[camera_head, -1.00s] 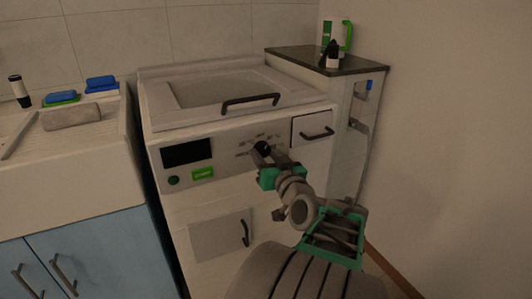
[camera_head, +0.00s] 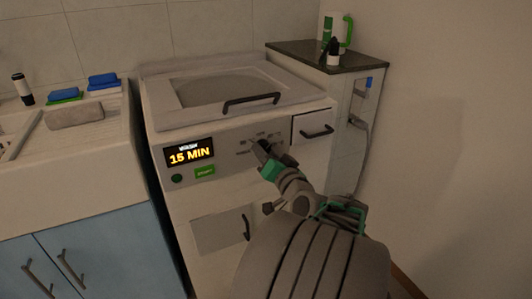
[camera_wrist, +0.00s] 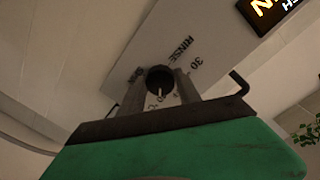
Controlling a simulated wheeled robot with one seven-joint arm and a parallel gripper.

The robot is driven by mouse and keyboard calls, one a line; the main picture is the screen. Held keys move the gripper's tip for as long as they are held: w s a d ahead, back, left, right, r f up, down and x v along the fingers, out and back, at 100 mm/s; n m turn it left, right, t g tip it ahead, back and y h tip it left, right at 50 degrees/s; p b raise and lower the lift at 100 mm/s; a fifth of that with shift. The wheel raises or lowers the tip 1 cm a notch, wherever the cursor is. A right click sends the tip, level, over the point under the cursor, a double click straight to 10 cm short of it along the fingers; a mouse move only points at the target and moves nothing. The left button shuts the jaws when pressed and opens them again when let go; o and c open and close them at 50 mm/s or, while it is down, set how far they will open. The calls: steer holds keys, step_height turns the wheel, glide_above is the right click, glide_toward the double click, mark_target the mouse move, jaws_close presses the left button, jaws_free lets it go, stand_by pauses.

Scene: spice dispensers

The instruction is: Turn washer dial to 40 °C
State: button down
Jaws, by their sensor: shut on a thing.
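The white washer (camera_head: 185,213) stands in the middle of the head view. Its display (camera_head: 189,153) is lit and reads "WASH 15 MIN". My gripper (camera_head: 262,150) is at the dial on the control panel, and my arm covers most of that spot. In the wrist view the round dark dial (camera_wrist: 159,80) sits between the two fingers of my gripper (camera_wrist: 160,85), which is shut on it. A pale mark on the dial points down in that picture. The labels "RINSE" and "30" show beside the dial; other labels are partly hidden by the fingers.
The drawer handle (camera_head: 317,131) is close to the right of my gripper. A lid handle (camera_head: 250,99) is above. A dark-topped cabinet (camera_head: 338,55) stands right, and a sink counter (camera_head: 75,150) left.

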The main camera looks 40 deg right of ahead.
steer(key=c, duration=0.8)
jaws_free()
steer(key=shift+c, duration=0.2)
steer(key=shift+s, duration=0.1)
steer(key=v, duration=0.7)
steer(key=shift+s+p, duration=0.3)
steer(key=shift+p, duration=0.1)
steer(key=shift+a, duration=0.15)
